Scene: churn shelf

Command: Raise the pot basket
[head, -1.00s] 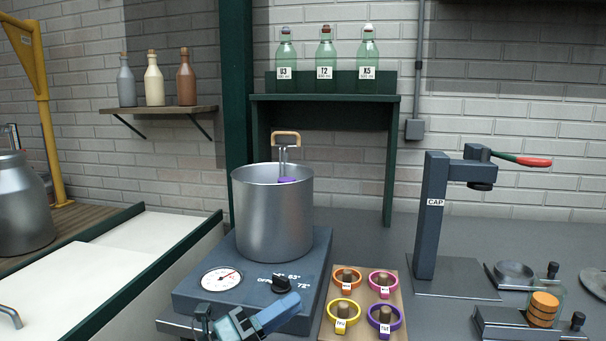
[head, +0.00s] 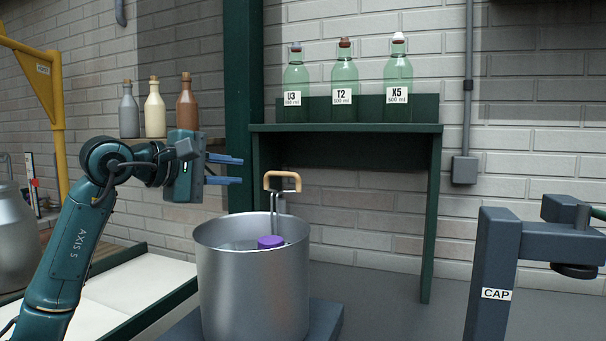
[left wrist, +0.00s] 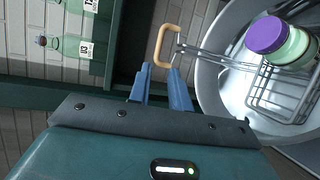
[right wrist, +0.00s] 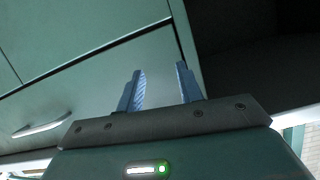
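The pot basket is a wire basket (left wrist: 283,98) inside the steel pot (head: 252,285), with a tan handle (head: 282,180) standing up above the rim. A jar with a purple lid (head: 270,241) sits in it; the left wrist view shows its pale green body. My left gripper (head: 241,170) is open and empty, to the left of the handle and a little above it, apart from it. In the left wrist view the handle (left wrist: 166,46) lies just beyond the fingertips (left wrist: 162,68). My right gripper (right wrist: 159,72) is open and empty, out of the head view.
A dark green shelf (head: 345,128) with several green bottles stands behind the pot. The CAP press (head: 495,270) is at the right. Bottles stand on a wall shelf behind my left arm. A grey-green cabinet front is near my right gripper.

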